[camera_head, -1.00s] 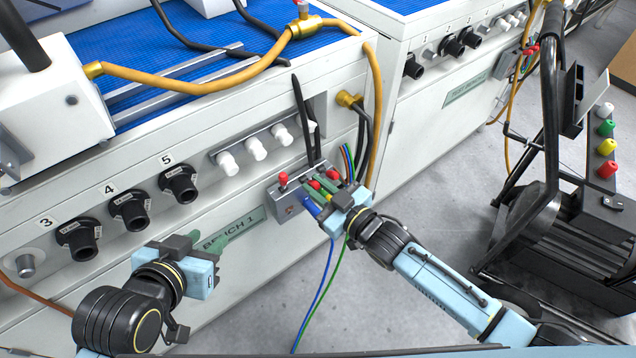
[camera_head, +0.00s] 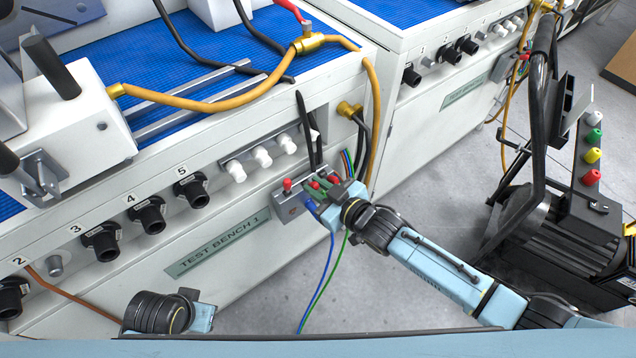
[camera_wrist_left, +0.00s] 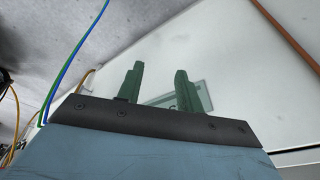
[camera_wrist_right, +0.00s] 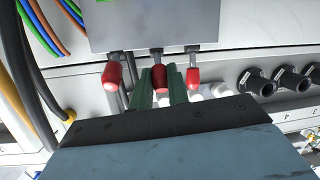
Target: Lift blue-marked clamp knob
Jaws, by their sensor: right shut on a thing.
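A grey clamp box (camera_head: 291,207) on the front of Test Bench 1 carries three red knobs in a row. In the right wrist view they are the left knob (camera_wrist_right: 113,75), middle knob (camera_wrist_right: 160,74) and right knob (camera_wrist_right: 193,76). My right gripper (camera_wrist_right: 159,84) is shut on the middle knob, with a green finger on each side. I see no blue mark on any knob. A blue cable (camera_head: 325,270) runs from the box beside this gripper. My left gripper (camera_wrist_left: 158,77) is open and empty, away from the box; its fingers are hidden in the head view.
Black numbered sockets (camera_head: 147,215) and white knobs (camera_head: 262,157) line the bench front. A yellow hose (camera_head: 372,120) and black cables hang close beside the box. A black cart (camera_head: 540,220) stands at right. Floor between is clear.

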